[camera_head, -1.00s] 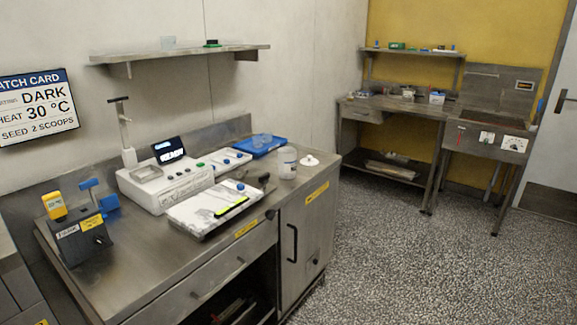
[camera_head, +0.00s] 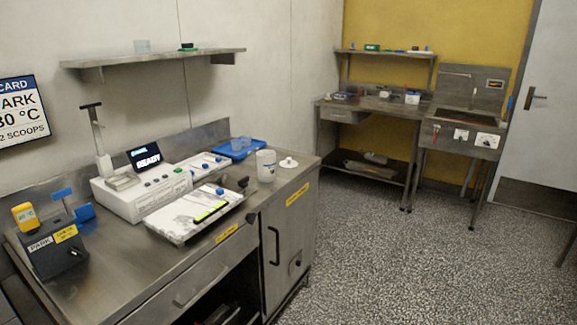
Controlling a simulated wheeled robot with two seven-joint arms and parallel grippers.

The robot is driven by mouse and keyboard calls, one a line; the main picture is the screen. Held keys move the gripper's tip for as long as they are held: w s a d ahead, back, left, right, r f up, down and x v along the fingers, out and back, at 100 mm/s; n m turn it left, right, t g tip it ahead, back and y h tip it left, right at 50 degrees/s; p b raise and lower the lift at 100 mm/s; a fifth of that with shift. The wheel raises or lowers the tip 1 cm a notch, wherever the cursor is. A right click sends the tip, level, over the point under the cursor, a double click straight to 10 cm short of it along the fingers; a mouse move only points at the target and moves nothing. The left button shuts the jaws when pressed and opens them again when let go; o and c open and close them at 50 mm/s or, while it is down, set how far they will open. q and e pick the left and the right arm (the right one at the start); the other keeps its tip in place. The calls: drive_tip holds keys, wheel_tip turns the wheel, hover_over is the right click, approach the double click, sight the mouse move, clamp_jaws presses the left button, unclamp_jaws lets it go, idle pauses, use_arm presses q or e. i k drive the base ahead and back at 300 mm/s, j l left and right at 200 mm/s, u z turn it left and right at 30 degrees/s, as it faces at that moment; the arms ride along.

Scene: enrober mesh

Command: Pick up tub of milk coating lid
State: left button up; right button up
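A white lid (camera_head: 288,163) with a small knob on top lies on the right end of the steel bench (camera_head: 110,290). A white tub (camera_head: 266,165) stands upright just left of it, apart from the lid; any label on it is too small to read. Neither of my grippers shows in the head view.
A white machine with a READY display (camera_head: 145,157), a white tray with a yellow-green strip (camera_head: 195,215) and a blue tray (camera_head: 234,149) occupy the bench. A wall shelf (camera_head: 155,58) hangs above. The speckled floor (camera_head: 400,260) right of the bench is clear.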

sight(287, 163)
drive_tip(key=i+l+u, duration=0.3)
drive_tip(key=i+l, duration=0.2)
drive_tip(key=i+l+u, duration=0.25)
drive_tip(key=i+l, duration=0.35)
drive_tip(key=l, duration=0.1)
